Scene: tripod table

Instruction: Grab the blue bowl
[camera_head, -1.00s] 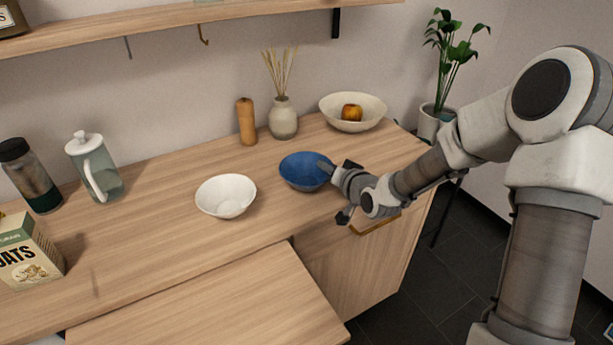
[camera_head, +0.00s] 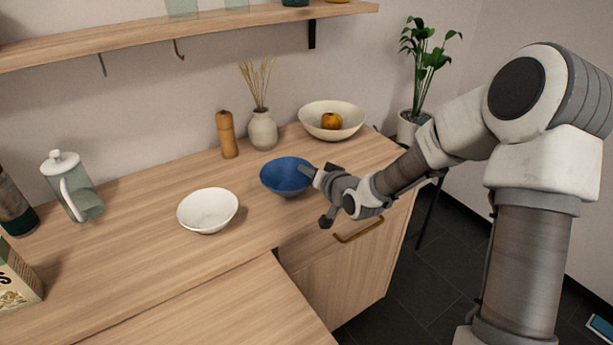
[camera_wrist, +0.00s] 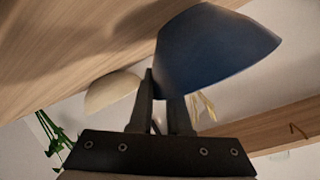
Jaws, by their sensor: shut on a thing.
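The blue bowl (camera_head: 284,177) is on or just above the wooden counter, right of the white bowl. My gripper (camera_head: 309,171) reaches it from the right and is shut on its right rim. In the wrist view, the blue bowl (camera_wrist: 212,48) fills the upper middle, and my gripper's two fingers (camera_wrist: 163,92) meet its rim. I cannot tell for certain whether its base touches the counter.
A white bowl (camera_head: 207,211) stands close on the left. Behind are a wooden mill (camera_head: 227,136), a vase (camera_head: 263,131) and a cream bowl (camera_head: 318,132) holding an orange-brown fruit (camera_head: 330,121). A glass press (camera_head: 78,190) stands far left. A shelf (camera_head: 180,35) hangs above.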

